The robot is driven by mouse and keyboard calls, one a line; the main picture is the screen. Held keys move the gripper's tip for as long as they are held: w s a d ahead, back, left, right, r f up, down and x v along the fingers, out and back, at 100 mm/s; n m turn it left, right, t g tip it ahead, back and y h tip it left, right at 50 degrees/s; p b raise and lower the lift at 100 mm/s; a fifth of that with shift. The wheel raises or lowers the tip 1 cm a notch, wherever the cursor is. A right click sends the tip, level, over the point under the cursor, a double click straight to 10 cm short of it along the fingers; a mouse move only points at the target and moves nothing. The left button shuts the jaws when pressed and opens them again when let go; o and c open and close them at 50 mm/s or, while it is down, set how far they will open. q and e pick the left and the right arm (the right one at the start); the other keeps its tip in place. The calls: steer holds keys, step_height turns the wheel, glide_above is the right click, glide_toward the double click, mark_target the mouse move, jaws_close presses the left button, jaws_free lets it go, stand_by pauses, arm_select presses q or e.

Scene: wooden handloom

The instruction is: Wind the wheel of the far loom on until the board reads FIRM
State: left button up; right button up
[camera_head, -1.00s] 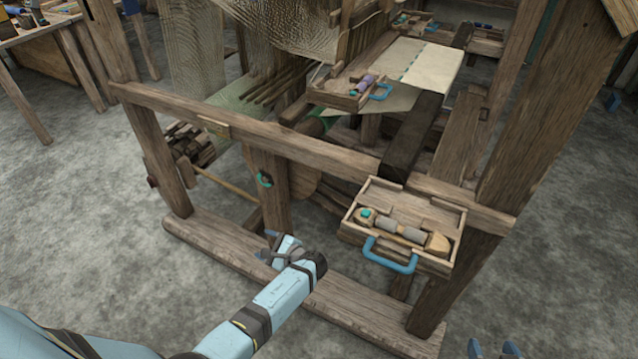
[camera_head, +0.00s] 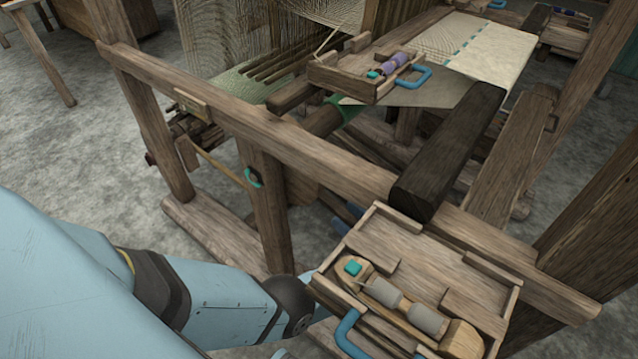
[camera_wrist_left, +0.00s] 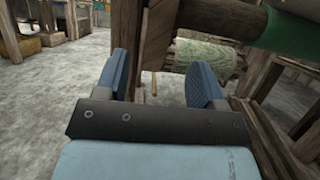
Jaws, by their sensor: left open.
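My left arm reaches in under the front tray of the near wooden loom. The blue fingertips of my left gripper (camera_head: 347,219) show only partly behind that tray. In the left wrist view my left gripper (camera_wrist_left: 163,85) is open, with nothing between its fingers. A wooden post or panel stands just beyond the fingers, and a pale green patterned roll (camera_wrist_left: 205,60) lies behind the right finger. I cannot make out the wheel for certain, nor any board with readable words. A small blank-looking plaque (camera_head: 192,104) is on the loom's front rail. My right gripper is out of view.
The front tray (camera_head: 395,232) holds a wooden tool and has a blue handle (camera_head: 348,335). A second tray (camera_head: 335,75) sits higher on the loom. A teal ring (camera_head: 253,178) hangs on a post. A dark beam (camera_head: 450,150) runs back. Open floor lies left.

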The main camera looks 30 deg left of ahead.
mark_target(321, 192)
arm_select(q)
steer(key=p+x, duration=0.2)
steer(key=x, duration=0.8)
steer(key=shift+w+a+r, duration=0.1)
steer(key=shift+a+r, duration=0.05)
steer(key=shift+a, duration=0.5)
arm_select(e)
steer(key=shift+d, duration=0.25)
arm_select(q)
jaws_close()
step_height(321, 192, up, 3)
steer(key=h+p, duration=0.1)
steer(key=p, duration=0.3)
steer(key=shift+d+f, duration=0.2)
steer(key=shift+f, duration=0.05)
steer(key=r+h+p, duration=0.1)
steer(key=p, duration=0.2)
steer(key=shift+r+h, duration=0.2)
steer(key=shift+h, duration=0.2)
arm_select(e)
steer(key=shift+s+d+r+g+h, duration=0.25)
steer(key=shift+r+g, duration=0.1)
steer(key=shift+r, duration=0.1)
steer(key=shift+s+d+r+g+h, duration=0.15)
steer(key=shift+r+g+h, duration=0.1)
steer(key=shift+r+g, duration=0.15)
